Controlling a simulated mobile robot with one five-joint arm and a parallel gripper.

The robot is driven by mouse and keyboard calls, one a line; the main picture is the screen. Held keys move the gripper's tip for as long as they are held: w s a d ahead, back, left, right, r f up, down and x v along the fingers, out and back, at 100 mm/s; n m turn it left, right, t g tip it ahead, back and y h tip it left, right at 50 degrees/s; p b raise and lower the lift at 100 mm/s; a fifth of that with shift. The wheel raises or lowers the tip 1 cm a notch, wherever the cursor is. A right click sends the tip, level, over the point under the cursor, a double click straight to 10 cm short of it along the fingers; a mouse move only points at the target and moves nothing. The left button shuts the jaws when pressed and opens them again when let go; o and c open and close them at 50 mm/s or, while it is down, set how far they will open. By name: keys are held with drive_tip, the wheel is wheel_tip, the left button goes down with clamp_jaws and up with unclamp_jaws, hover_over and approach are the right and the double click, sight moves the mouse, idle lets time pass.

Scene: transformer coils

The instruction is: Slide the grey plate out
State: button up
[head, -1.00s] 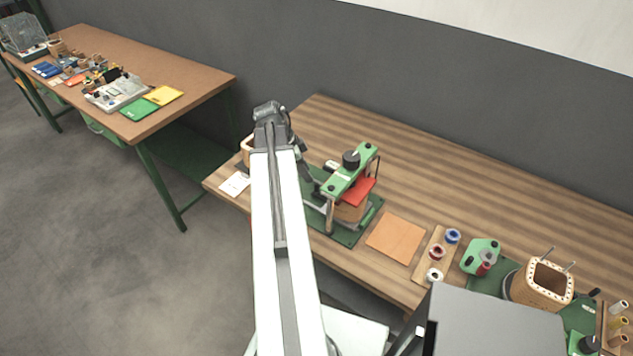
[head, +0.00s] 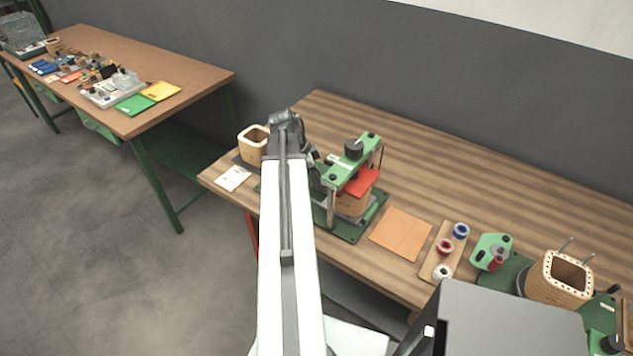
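A green press (head: 352,160) with a black knob stands on a green base (head: 346,232) on the striped wooden table. A red plate (head: 362,181) lies under its top bar, above a brown coil block (head: 352,204). I cannot make out a grey plate for sure; the press's left side is partly covered by my arm. My gripper (head: 318,170) is at the left side of the press, small and dark, partly behind my arm's end. I cannot tell whether its fingers are apart or touch the press.
A square wooden coil former (head: 253,146) and a white card (head: 233,178) are left of my arm. An orange-brown sheet (head: 401,234), a spool board (head: 436,262) and a larger wooden former (head: 557,281) are to the right. The table behind the press is clear.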

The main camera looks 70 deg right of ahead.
clamp_jaws()
idle(1.2)
